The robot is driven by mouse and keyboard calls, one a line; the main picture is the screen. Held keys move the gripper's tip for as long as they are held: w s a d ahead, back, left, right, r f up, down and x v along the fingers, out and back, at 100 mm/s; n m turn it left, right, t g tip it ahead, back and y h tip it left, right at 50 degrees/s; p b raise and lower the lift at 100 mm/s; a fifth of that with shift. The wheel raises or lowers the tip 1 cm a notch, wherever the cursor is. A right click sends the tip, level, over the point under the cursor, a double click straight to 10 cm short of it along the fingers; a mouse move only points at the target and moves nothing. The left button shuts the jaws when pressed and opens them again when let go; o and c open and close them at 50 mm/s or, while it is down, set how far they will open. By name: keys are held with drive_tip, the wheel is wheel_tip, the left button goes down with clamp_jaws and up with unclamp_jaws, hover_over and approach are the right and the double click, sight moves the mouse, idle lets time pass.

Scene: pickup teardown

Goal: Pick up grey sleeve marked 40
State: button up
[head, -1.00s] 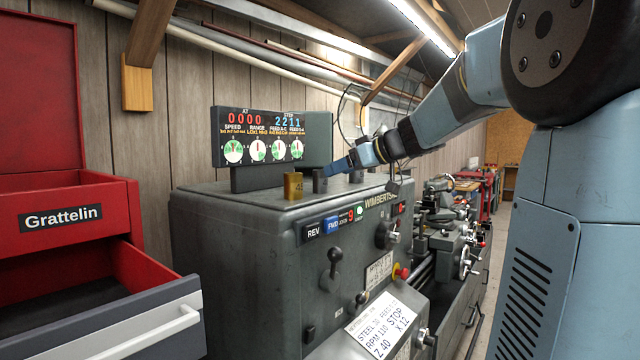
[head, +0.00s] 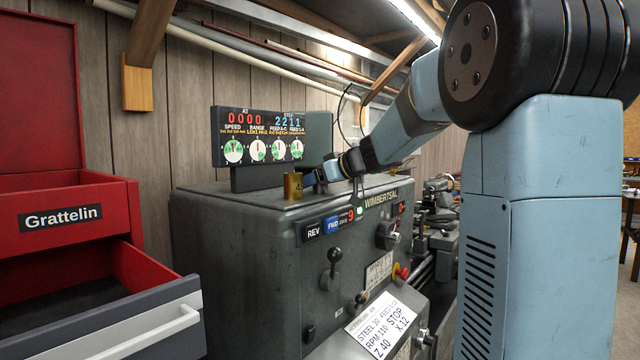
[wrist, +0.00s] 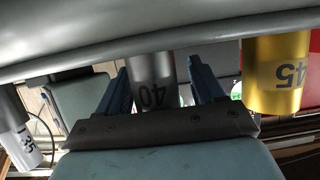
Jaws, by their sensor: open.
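The grey sleeve marked 40 (wrist: 152,80) shows in the wrist view, standing between the two blue fingers of my gripper (wrist: 162,84). The fingers are open, one on each side of it, with a visible gap on at least the right side. In the head view my gripper (head: 318,177) is low over the top of the grey machine, just right of the brass sleeve. The grey sleeve is hidden there behind my gripper.
A brass sleeve marked 45 (wrist: 277,75) stands close by; it also shows in the head view (head: 293,186). Another silver sleeve (wrist: 14,135) is at the wrist view's left. The display box (head: 270,140) stands behind on the machine top (head: 225,197). A red drawer cabinet (head: 70,215) is at left.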

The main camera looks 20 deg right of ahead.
drive_tip(key=c, duration=1.1)
drive_tip(key=shift+r, duration=0.1)
